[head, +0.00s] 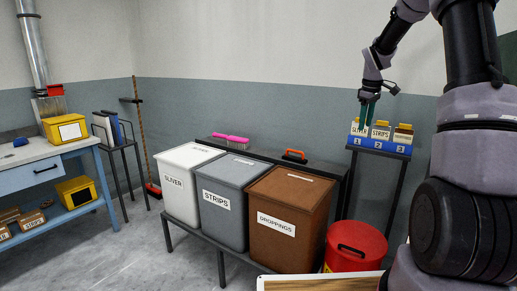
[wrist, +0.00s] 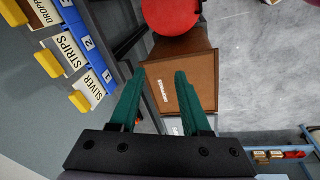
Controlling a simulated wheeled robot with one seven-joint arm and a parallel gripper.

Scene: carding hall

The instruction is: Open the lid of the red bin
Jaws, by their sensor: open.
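The red bin (head: 357,262) is round and stands low on the right, beyond the brown bin. Its red lid (head: 362,240) lies on top and carries a black handle. In the wrist view a plain red round part of the bin (wrist: 172,14) shows at the top edge, cut off by the frame. My gripper (head: 367,118) is up at the back wall, in front of the small numbered boxes and well above the red bin. In the wrist view its green fingers (wrist: 160,76) are apart with nothing between them.
White (head: 186,172), grey (head: 225,195) and brown (head: 290,225) lidded bins stand on a bench left of the red bin. A blue rack (head: 380,144) with labelled boxes stands near my gripper. A workbench (head: 30,152) is at far left.

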